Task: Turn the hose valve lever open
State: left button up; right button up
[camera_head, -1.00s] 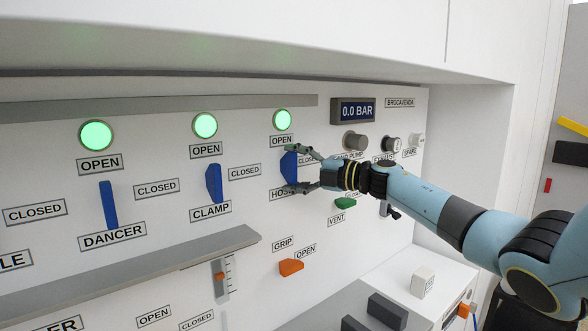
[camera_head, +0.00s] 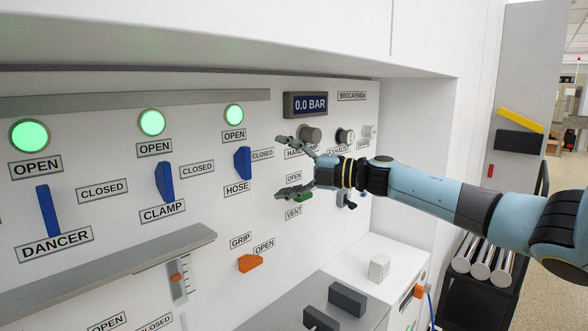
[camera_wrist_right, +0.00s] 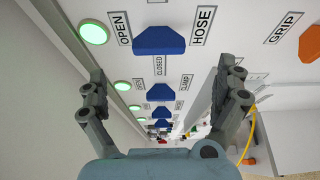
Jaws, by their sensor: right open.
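The blue hose valve lever (camera_head: 242,163) stands upright on the white panel, between its OPEN label above and its HOSE label below. The round green light (camera_head: 234,115) above it is lit. My right gripper (camera_head: 279,167) is open and empty, to the right of the lever and apart from it. In the right wrist view, the hose lever (camera_wrist_right: 158,41) shows beyond the spread fingers, near the top. Nothing is between the fingertips (camera_wrist_right: 162,70). My left gripper is not in view.
The blue clamp lever (camera_head: 165,182) and dancer lever (camera_head: 47,210) also stand upright under lit green lights. A green vent lever (camera_head: 304,197) sits close to my lower finger. An orange grip lever (camera_head: 250,263) is below. The pressure display (camera_head: 305,104) reads 0.0 BAR.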

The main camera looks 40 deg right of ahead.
jog(key=shift+v, duration=1.45)
